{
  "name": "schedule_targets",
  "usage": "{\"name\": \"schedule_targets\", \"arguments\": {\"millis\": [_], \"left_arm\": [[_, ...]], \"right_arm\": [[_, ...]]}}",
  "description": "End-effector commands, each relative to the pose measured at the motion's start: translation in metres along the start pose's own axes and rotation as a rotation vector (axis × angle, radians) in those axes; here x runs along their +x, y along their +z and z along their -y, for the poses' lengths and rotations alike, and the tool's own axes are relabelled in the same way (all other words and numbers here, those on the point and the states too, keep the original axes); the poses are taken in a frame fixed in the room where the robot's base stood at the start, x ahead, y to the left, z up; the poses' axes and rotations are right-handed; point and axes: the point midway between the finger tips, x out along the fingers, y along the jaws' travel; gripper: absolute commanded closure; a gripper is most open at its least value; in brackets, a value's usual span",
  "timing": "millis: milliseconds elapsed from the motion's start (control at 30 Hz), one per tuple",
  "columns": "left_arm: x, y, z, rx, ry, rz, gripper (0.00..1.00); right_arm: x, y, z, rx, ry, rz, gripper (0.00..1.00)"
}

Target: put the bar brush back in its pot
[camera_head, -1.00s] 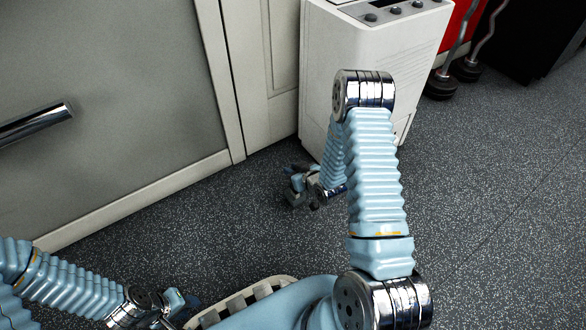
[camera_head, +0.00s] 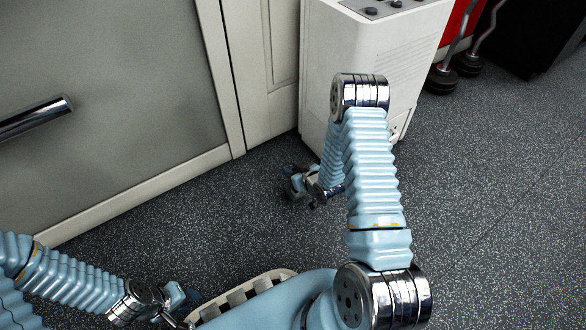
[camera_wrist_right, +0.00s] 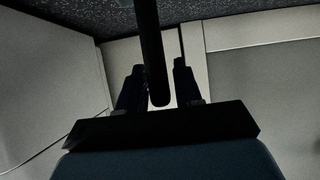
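My right gripper (camera_head: 300,183) is low over the floor, close to the base of the white cabinet. In the right wrist view its two dark fingers (camera_wrist_right: 160,80) stand close together. A dark round rod (camera_wrist_right: 152,45), which looks like the handle of the bar brush, comes down from the top edge and ends between them. The fingers look shut on it, with a thin light gap on one side. The bristles are out of view. My left gripper (camera_head: 178,304) is at the lower left, small and partly hidden. I cannot make out the pot in either view.
A white cabinet (camera_head: 345,60) with knobs on top stands behind my right gripper. A grey panel door (camera_head: 110,90) with a metal handle (camera_head: 35,118) fills the left. Weights (camera_head: 452,72) stand at the upper right. The speckled floor (camera_head: 490,200) is clear at right.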

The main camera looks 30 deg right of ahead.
Motion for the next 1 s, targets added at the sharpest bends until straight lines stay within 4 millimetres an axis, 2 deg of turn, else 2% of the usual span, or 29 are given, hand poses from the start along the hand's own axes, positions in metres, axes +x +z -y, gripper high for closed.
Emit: {"name": "schedule_targets", "arguments": {"millis": [33, 100, 367, 467, 567, 800, 1000], "left_arm": [[0.0, 0.0, 0.0, 0.0, 0.0, 0.0, 0.64], [0.0, 0.0, 0.0, 0.0, 0.0, 0.0, 0.64], [0.0, 0.0, 0.0, 0.0, 0.0, -0.001, 0.64], [-0.002, 0.0, -0.001, 0.0, 0.0, -0.001, 0.64], [-0.006, 0.0, -0.002, 0.0, 0.0, -0.001, 0.64], [-0.018, 0.0, -0.007, 0.001, 0.0, 0.002, 0.64], [-0.023, 0.0, -0.009, 0.001, 0.0, 0.004, 0.64]], "right_arm": [[0.0, 0.0, 0.0, 0.0, 0.0, 0.0, 0.57], [0.0, 0.0, 0.0, 0.0, 0.0, 0.0, 0.48], [0.0, 0.0, 0.0, 0.0, 0.0, 0.0, 0.48], [-0.006, -0.001, -0.001, 0.0, 0.001, 0.0, 0.48], [-0.021, -0.002, -0.001, 0.0, 0.002, 0.001, 0.48], [-0.08, -0.002, -0.001, 0.002, 0.003, 0.003, 0.48], [-0.12, -0.001, -0.001, 0.001, 0.002, 0.002, 0.48]]}}
